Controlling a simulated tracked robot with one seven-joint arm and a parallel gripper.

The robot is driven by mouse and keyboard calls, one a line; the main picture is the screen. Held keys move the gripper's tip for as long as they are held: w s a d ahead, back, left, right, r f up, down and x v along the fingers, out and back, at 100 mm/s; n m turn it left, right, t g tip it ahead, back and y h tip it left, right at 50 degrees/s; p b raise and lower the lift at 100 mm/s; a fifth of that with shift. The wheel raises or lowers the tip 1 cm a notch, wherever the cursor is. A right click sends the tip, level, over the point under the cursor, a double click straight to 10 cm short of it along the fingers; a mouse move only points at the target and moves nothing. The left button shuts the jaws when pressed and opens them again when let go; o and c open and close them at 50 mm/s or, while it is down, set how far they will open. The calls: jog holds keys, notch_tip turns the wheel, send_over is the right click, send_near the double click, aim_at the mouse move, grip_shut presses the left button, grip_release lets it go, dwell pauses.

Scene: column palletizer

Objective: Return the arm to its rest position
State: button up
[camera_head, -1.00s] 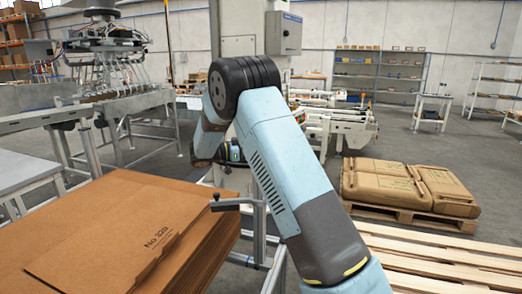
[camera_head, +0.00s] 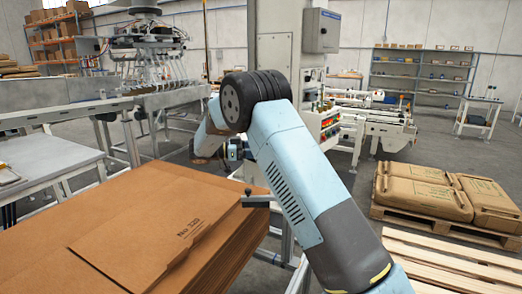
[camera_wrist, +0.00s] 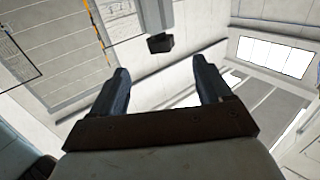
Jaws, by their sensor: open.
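My arm crosses the middle of the head view, bent at a black joint, with its light blue link running to the lower right. In the wrist view my gripper (camera_wrist: 160,88) shows two dark fingers standing apart with nothing between them. Beyond the fingers are pale walls, a bright window and a dark block on a grey post. In the head view the gripper's fingers cannot be made out behind the arm.
A stack of brown cardboard sheets (camera_head: 120,225) fills the lower left. Sacks (camera_head: 425,190) lie on a pallet (camera_head: 440,226) at right, with bare wooden slats (camera_head: 450,265) in front. A machine (camera_head: 370,122) and a steel column (camera_head: 260,35) stand behind the arm.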

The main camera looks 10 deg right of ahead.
jog(key=w+d+r+n+t+y, duration=0.2)
jog(key=w+d+r+t, duration=0.15)
jog(key=r+t, duration=0.35)
jog(key=w+d+r+n+t+y, duration=0.25)
jog(key=d+r+t, duration=0.2)
jog(key=r, duration=0.45)
jog(key=s+a+r+n+t+y, duration=0.1)
jog(key=s+r+n+t+y, duration=0.6)
jog(key=r+y, duration=0.25)
jog(key=s+d+f+n+g+y, duration=0.1)
jog(key=s+f+g, duration=0.3)
jog(key=s, duration=1)
jog(key=s+d+f+n+g+y, duration=0.1)
jog(key=s+d+f+n+g, duration=0.2)
jog(key=s+f, duration=0.4)
jog(key=s+d+f+n+g+y, duration=0.2)
jog(key=s+f+g, duration=0.3)
jog(key=s, duration=1.7)
jog(key=shift+d+f+n, duration=0.2)
jog(key=shift+f+n, duration=0.1)
jog(key=shift+n, duration=0.05)
jog(key=shift+s+g, duration=0.1)
jog(key=shift+g, duration=0.15)
